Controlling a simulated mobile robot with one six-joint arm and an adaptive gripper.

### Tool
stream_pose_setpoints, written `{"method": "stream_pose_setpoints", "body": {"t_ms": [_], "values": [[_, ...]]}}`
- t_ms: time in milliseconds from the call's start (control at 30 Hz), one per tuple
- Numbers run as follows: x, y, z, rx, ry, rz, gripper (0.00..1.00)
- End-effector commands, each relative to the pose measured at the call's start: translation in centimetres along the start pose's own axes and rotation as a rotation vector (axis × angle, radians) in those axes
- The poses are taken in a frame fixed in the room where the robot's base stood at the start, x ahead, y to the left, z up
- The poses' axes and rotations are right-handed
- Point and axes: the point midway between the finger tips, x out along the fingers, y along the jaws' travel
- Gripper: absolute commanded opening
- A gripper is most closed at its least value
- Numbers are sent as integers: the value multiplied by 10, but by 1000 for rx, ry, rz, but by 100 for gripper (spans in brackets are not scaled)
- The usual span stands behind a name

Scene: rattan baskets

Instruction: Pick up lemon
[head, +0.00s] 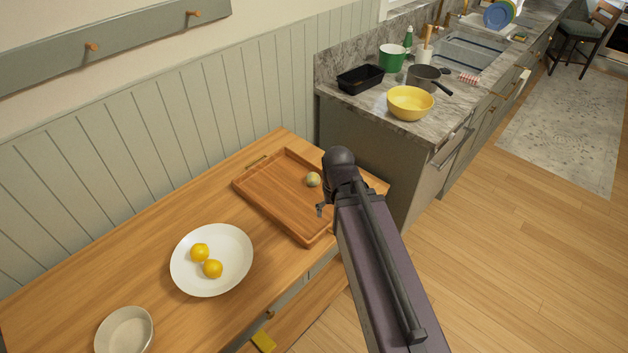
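Two round, deep-yellow fruits that look like lemons, one lemon (200,252) behind the other lemon (213,269), lie close together on a white plate (236,281) on the wooden table. A smaller pale greenish-yellow round fruit (313,179) sits in a wooden tray (270,196) further back; I cannot tell its kind. My gripper (320,209) shows only as a small dark tip over the tray's right part, beside my arm. It is apart from the plate and to the right of it. Most of the gripper is hidden behind my arm, so its opening does not show.
A small white bowl (125,336) stands at the table's front left. A grey cabinet with a stone counter (392,128) rises beyond the tray, holding a yellow bowl (410,104), a pot (423,77) and a black container (360,79). A panelled wall borders the table's back.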

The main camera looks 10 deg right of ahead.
Motion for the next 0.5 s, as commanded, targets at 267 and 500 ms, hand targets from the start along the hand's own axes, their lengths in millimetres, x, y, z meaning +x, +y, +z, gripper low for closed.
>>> {"method": "stream_pose_setpoints", "body": {"t_ms": [267,500], "values": [[8,-4,-33,271,40,-35,100],[16,-5,-75,654,81,-100,100]]}}
